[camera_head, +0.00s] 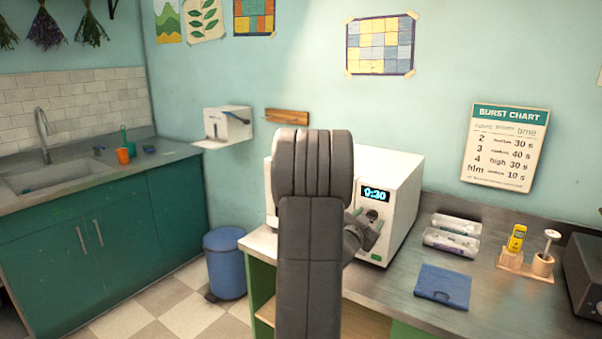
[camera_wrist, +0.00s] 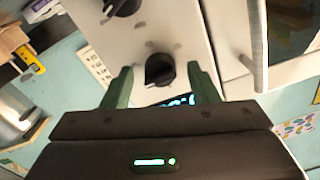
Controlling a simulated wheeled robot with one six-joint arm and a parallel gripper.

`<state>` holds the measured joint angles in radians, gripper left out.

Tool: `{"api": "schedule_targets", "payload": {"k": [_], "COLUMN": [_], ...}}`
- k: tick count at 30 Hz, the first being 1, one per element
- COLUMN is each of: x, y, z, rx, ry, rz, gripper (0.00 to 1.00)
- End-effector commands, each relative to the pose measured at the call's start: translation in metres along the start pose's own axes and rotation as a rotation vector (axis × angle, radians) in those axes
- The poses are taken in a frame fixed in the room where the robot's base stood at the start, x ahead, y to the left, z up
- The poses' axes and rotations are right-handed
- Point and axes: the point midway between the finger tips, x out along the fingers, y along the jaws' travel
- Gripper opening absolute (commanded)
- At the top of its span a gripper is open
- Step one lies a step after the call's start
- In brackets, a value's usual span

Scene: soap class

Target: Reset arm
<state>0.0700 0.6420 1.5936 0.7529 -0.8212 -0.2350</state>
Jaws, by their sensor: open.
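My gripper (camera_head: 368,236) is in front of the control panel of a white microwave (camera_head: 403,190). Its display (camera_head: 375,195) reads 0:30. My dark arm stands in the middle of the head view and hides much of the microwave's front. In the wrist view, my gripper (camera_wrist: 159,68) has its two green fingers spread apart with nothing held. A black knob (camera_wrist: 160,70) appears between the fingertips, apart from both; its distance is hard to tell. A second black knob (camera_wrist: 122,6) is at the top edge.
The microwave door handle (camera_wrist: 256,45) is right of the fingers in the wrist view. Right of the microwave, the counter holds clear packs (camera_head: 452,243), a blue folder (camera_head: 442,286) and a wooden stand (camera_head: 524,266). A blue bin (camera_head: 225,265) stands on the floor left.

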Motion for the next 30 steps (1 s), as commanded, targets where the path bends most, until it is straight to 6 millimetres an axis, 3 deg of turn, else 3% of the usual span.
{"api": "schedule_targets", "payload": {"k": [15, 30], "x": [-0.0003, -0.0003], "y": [-0.0014, -0.0003], "z": [-0.0032, 0.0000], "rx": [-0.273, -0.331], "ry": [-0.002, -0.001], "rz": [-0.001, -0.001], "gripper": [0.54, 0.54]}}
